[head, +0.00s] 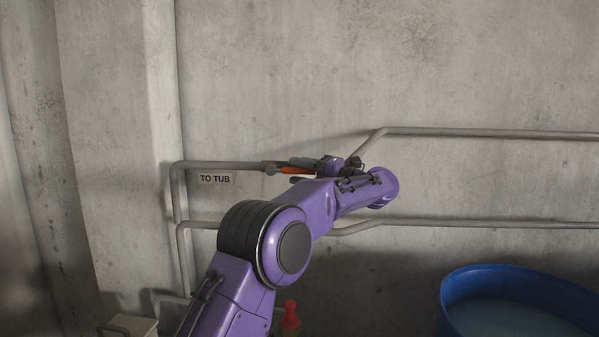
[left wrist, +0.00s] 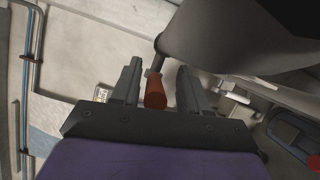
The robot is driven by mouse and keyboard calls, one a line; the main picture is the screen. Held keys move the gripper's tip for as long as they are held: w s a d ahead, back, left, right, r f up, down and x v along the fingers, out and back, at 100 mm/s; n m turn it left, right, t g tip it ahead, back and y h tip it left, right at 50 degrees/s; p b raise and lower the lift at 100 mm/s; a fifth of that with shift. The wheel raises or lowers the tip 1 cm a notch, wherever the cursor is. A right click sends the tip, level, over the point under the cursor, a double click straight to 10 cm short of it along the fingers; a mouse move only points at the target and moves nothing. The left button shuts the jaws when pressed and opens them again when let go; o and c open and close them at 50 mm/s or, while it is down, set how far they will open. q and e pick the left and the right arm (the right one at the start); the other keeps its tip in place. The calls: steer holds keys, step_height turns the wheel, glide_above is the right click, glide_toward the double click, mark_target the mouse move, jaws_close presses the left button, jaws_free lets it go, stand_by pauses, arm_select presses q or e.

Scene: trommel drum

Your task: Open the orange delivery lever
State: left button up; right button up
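The orange lever (head: 292,170) sits on the upper pipe of the wall, right of the "TO TUB" label. In the left wrist view the lever (left wrist: 155,92) points toward my palm, its orange end between my two fingers. My left gripper (head: 300,171) is at the lever in the head view, partly hidden by my wrist. In the left wrist view the left gripper (left wrist: 158,82) is open, with a finger on each side of the lever and visible gaps. The lever's pivot is hard to make out. My right gripper is not in view.
The upper pipe (head: 460,132) and a lower pipe (head: 480,224) run along the concrete wall. The "TO TUB" label (head: 215,180) is left of the lever. A blue tub (head: 452,300) of liquid stands lower right. A small red-topped object (head: 290,315) is below my arm.

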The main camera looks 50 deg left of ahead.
arm_select(q)
steer(key=shift+r, duration=0.1)
steer(key=b+v, duration=0.2)
steer(key=v, duration=0.8)
steer(key=shift+d, duration=0.3)
